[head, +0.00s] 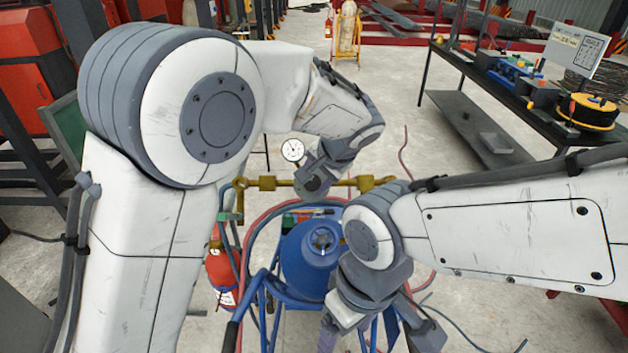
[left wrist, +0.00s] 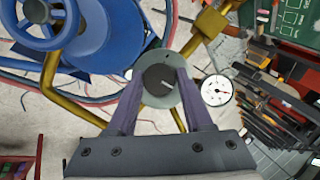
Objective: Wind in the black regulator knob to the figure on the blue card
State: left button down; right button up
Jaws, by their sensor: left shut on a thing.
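The black regulator knob (left wrist: 157,79), with a white pointer mark, sits in front of a grey-green round plate (left wrist: 148,64) on brass pipework in the left wrist view. My left gripper (left wrist: 160,74) has its two purple fingers shut on the knob, one on each side. In the head view my left gripper (head: 312,180) is at the brass pipe (head: 362,184) and largely hides the knob. A white gauge (head: 293,150) stands beside it; its reading is too small to tell. My right gripper (head: 345,325) hangs low at the front, its opening unclear. I cannot make out a blue card.
A blue cylinder (head: 305,263) stands below the brass pipe, with hoses around it. A red extinguisher (head: 220,268) is at its left. A dark bench (head: 465,62) with tools, a cable reel (head: 592,112) and a white board (head: 578,45) stands at the right.

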pick_arm(q)
jog(key=shift+c, duration=1.5)
grip_release()
jog(key=shift+r, duration=0.1)
jog(key=b+v, duration=0.2)
jog(key=v, duration=0.8)
jog(key=shift+d+r, duration=0.1)
jog(key=shift+d, duration=0.05)
jog(key=s+a+f+g+h+b, duration=0.1)
jog(key=s+a+f, duration=0.1)
jog(key=s+f, duration=0.3)
jog(key=s+a+f+g+h+b, duration=0.1)
jog(key=s+f, duration=0.5)
jog(key=s, duration=0.7)
jog(key=s+a+f+g+h+b, duration=0.1)
jog(key=s+a+f+g+h, duration=0.1)
jog(key=s+a+f, duration=0.3)
jog(key=s+g, duration=0.1)
jog(key=s, duration=0.3)
jog(key=shift+f, duration=0.2)
